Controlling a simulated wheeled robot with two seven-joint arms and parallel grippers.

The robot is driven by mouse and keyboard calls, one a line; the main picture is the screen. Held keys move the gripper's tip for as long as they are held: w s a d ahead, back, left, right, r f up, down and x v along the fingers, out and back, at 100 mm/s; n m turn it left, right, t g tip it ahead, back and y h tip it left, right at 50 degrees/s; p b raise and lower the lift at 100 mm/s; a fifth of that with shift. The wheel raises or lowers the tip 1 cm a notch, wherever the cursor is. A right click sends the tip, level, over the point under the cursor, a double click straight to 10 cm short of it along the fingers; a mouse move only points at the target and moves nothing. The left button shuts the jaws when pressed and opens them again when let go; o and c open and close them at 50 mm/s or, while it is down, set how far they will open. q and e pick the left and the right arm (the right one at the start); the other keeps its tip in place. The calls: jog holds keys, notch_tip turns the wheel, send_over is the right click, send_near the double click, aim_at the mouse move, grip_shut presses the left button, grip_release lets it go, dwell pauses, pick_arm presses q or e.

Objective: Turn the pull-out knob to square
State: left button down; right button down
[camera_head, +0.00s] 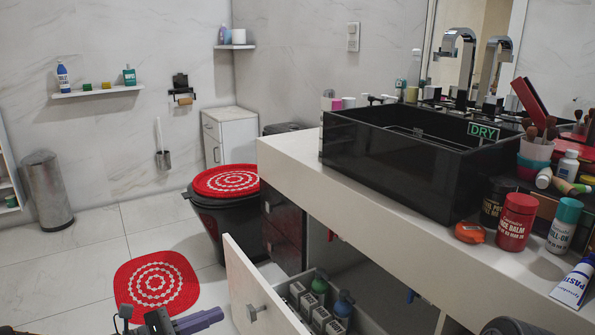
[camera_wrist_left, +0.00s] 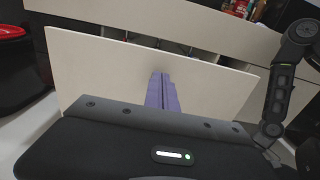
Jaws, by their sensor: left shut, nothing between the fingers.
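The pull-out is a pale drawer (camera_head: 262,292) under the counter, standing open. A small silver bar-like knob (camera_head: 256,312) is on its front panel, and it looks tilted in the head view. My left gripper (camera_head: 218,315) has purple fingers, shut and empty, just left of the knob and seemingly apart from it. In the left wrist view the shut fingers (camera_wrist_left: 162,80) point at the panel (camera_wrist_left: 95,70); the knob is not visible there and may be behind the fingers. My right gripper is not in view.
The drawer holds several bottles (camera_head: 320,286). Above it is the counter (camera_head: 365,199) with a black vessel sink (camera_head: 390,168). A black toilet (camera_head: 229,215) with a red lid cover and a red round mat (camera_head: 157,282) are to the left. Open floor surrounds the mat.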

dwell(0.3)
pick_arm(q)
jog(key=b+x, duration=0.1)
jog(key=x, duration=0.6)
jog(key=shift+f, duration=0.45)
dwell(0.9)
dwell(0.3)
jog(key=shift+r+p, duration=0.3)
jog(key=shift+r, duration=0.1)
